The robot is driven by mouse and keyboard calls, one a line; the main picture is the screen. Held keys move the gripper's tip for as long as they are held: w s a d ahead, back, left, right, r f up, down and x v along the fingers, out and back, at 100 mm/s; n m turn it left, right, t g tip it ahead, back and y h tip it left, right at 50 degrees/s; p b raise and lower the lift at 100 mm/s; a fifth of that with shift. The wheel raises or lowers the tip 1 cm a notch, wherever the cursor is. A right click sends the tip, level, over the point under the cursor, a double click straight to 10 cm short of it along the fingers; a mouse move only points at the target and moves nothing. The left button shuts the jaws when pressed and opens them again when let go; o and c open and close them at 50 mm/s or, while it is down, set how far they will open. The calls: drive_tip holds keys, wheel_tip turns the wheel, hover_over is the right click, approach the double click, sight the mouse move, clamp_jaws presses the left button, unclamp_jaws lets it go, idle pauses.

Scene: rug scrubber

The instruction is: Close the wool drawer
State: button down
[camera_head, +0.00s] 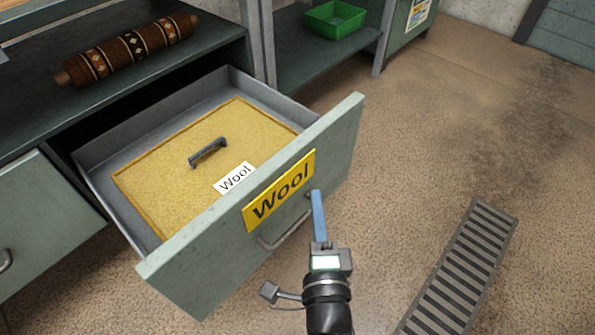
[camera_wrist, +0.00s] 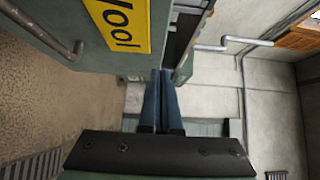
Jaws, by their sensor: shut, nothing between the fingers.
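The wool drawer (camera_head: 254,218) stands pulled out of the grey-green cabinet, with a yellow "Wool" label on its front. Its bent metal handle (camera_head: 284,232) is below the label. Inside lies a yellow panel (camera_head: 165,180) with a dark grip and a white "Wool" tag. My gripper (camera_head: 317,196) is shut and empty, with its blue fingers at the drawer front, just right of the label and handle. In the wrist view the shut fingers (camera_wrist: 161,75) are beside the drawer front (camera_wrist: 65,25). I cannot tell whether they touch it.
A rolled patterned rug (camera_head: 128,50) lies on the cabinet top. A green bin (camera_head: 334,20) sits on a shelf behind. Another drawer front (camera_head: 45,225) is at left. A floor grate (camera_head: 460,270) lies at right; the brown floor around it is clear.

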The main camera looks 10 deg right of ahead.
sight(296, 156)
drive_tip(key=shift+w+a+p, duration=0.3)
drive_tip(key=shift+w+p, duration=0.1)
drive_tip(key=shift+w, duration=0.85)
drive_tip(key=shift+w+a+p, duration=0.35)
drive_tip(key=shift+w+p, duration=0.1)
drive_tip(key=shift+w, duration=0.85)
drive_tip(key=shift+w+a+p, duration=0.3)
drive_tip(key=shift+w+p, duration=0.1)
drive_tip(key=shift+w, duration=0.85)
drive_tip(key=shift+w, duration=0.15)
